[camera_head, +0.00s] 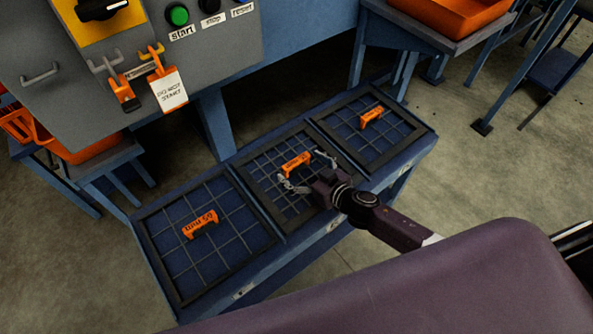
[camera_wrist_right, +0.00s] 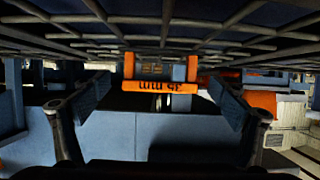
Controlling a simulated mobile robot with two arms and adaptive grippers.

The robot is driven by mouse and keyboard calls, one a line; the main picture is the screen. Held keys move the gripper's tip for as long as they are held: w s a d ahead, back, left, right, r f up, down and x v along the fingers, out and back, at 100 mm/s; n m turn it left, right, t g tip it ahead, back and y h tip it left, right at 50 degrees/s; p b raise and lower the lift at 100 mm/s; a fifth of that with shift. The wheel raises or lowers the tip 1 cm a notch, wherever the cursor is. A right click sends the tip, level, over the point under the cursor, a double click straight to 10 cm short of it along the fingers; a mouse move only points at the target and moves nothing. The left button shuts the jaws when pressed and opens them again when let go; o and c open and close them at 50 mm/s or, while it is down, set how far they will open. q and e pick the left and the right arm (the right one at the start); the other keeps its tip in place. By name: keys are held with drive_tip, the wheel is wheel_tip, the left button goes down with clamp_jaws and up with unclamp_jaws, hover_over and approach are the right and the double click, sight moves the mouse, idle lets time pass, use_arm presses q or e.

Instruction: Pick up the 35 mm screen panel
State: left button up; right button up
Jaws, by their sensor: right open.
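The 35 mm screen panel (camera_head: 262,180) is the middle of three dark-framed mesh panels lying on a blue bench. It has the finest grid and an orange handle (camera_head: 296,164). In the right wrist view this handle (camera_wrist_right: 160,87) shows upside down with "35 mm" on it, between the two fingers. My right gripper (camera_head: 303,169) is open and empty over the panel, its fingers spread on either side of the handle. Whether a finger touches the handle cannot be told. My left gripper is not in view.
A wider-mesh panel (camera_head: 219,249) with an orange handle lies left on the blue bench (camera_head: 330,236), and another panel (camera_head: 391,150) lies right. A grey control box (camera_head: 215,50) with a hanging tag (camera_head: 170,90) stands behind. Orange crates (camera_head: 455,15) flank it.

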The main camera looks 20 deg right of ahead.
drive_tip(key=shift+x, duration=1.15)
drive_tip(key=c, duration=2.2)
drive_tip(key=shift+w+r, duration=0.1)
drive_tip(key=shift+r, duration=0.2)
